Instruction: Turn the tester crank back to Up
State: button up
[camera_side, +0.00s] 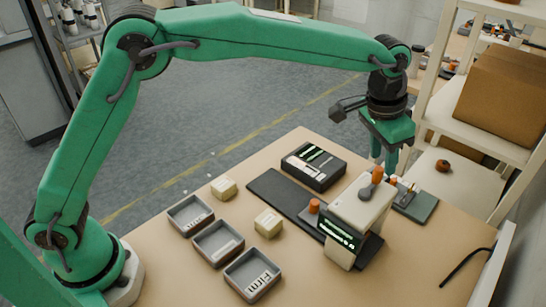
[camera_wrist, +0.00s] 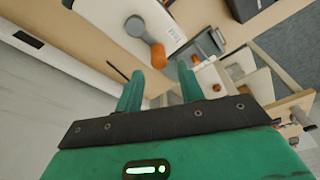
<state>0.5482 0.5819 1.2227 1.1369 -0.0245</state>
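The tester (camera_side: 350,225) is a white box with a lit green display, standing on the right part of the table. Its crank has a grey hub and an orange knob (camera_side: 377,174), standing above the hub in the side view. The wrist view shows the white tester casing (camera_wrist: 105,20), the grey crank hub (camera_wrist: 136,26) and the orange knob (camera_wrist: 158,56). My gripper (camera_side: 384,166) points down just behind the knob. In the wrist view my gripper (camera_wrist: 160,70) is open, and the knob appears between and beyond its fingertips. I cannot tell whether a finger touches it.
Cream wadding rolls (camera_side: 223,188) (camera_side: 268,223) lie near several grey trays (camera_side: 219,243); one reads "Firm". A dark mat (camera_side: 268,188) and a black panel (camera_side: 313,166) lie left of the tester. A grey-green pad (camera_side: 418,208) lies right. Shelves (camera_side: 440,115) stand close behind.

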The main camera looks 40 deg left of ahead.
aim_at(379, 169)
jog(key=shift+w+f, duration=0.1)
jog(key=shift+f, duration=2)
jog(key=c, duration=0.7)
jog(key=shift+s+a, duration=0.25)
jog(key=shift+a, duration=0.35)
jog(key=shift+s+a, duration=0.25)
jog(key=shift+a, duration=0.35)
